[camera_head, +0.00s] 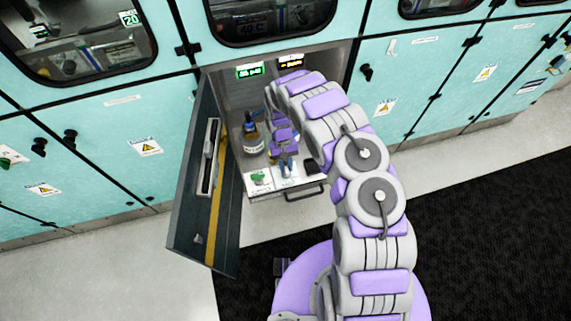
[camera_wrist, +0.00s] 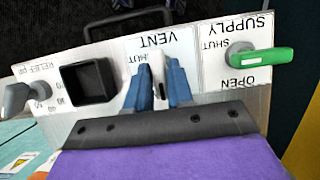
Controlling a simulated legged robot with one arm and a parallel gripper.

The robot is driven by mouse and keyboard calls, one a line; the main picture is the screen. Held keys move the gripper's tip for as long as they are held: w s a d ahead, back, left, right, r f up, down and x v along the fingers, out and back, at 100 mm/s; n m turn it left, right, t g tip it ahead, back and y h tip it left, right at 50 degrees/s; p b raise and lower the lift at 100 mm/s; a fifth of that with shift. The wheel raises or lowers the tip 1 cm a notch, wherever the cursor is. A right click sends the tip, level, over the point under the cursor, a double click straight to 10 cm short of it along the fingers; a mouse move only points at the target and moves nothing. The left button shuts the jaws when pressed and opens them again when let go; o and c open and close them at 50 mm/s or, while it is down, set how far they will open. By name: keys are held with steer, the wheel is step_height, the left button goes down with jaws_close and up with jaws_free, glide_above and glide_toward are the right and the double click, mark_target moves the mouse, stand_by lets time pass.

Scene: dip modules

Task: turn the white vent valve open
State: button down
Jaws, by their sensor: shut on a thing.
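The white vent valve (camera_wrist: 157,92) shows in the wrist view as a narrow pale handle between my fingers, under the upside-down VENT label. Most of it is hidden by the fingers. My gripper (camera_wrist: 159,82) has blue fingers, one on each side of the handle, and is shut on it. In the head view my gripper (camera_head: 287,167) reaches down to the white control panel (camera_head: 292,184) inside the open cabinet. The valve cannot be made out there.
A green supply valve handle (camera_wrist: 258,58) is beside the vent valve, with a black square recess (camera_wrist: 88,82) and a grey relief knob (camera_wrist: 14,99) on the other side. A brown bottle (camera_head: 252,134) stands left of my arm. The open cabinet door (camera_head: 207,187) bounds the left.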

stand_by(0.5)
steer(key=c, duration=1.1)
jaws_free()
steer(key=shift+a, duration=0.1)
steer(key=p+v, duration=0.1)
steer(key=v, duration=1.6)
steer(key=shift+a+r, duration=0.1)
steer(key=shift+a, duration=0.1)
